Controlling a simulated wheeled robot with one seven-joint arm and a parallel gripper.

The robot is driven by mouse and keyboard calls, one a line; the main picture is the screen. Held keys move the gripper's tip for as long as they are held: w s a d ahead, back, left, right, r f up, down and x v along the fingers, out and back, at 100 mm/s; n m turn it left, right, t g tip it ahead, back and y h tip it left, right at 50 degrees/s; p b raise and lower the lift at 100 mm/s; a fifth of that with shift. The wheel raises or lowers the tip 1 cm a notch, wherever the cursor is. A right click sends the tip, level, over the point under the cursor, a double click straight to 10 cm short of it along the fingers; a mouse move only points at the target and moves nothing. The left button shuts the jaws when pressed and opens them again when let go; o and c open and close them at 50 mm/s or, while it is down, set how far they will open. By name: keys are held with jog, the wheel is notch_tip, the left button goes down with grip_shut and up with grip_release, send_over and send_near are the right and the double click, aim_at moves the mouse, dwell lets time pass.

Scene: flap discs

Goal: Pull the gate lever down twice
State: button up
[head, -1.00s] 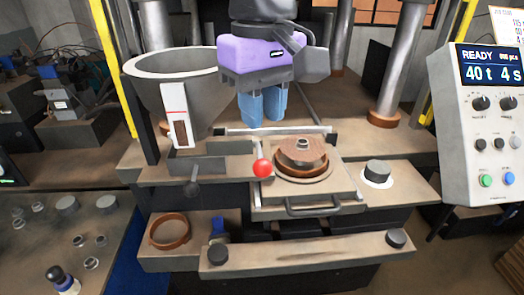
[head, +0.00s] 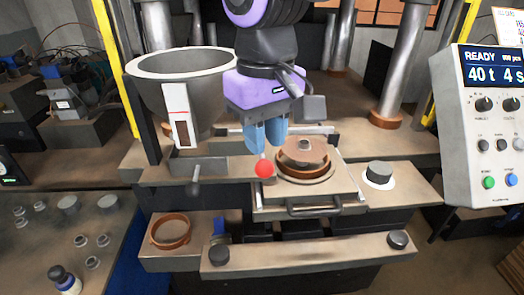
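The gate lever shows as a red ball knob (head: 264,169) on a thin rod, at the middle of the head view, right of the hopper's outlet and left of the round die. My gripper (head: 266,150), purple and grey with blue fingers, points down just above the red knob. The two blue fingers are close together, with no clear gap between them and nothing seen held. The fingertips hide the upper part of the rod; whether they touch it I cannot tell. The grey hopper (head: 150,95) stands to the left.
A brown round die (head: 306,176) sits on a sliding plate with a front handle (head: 315,209). A dark knob (head: 194,188) sticks out below the hopper. A black button (head: 378,172) is at right. The control panel (head: 490,130) reads READY, 40 t, 4 s.

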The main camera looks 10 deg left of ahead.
notch_tip(320, 180, down, 11)
jog(key=shift+r, duration=0.15)
dwell(1.6)
jog(key=shift+r, duration=5.4)
jog(key=shift+f, duration=0.1)
notch_tip(320, 180, down, 11)
jog(key=shift+r, duration=5.6)
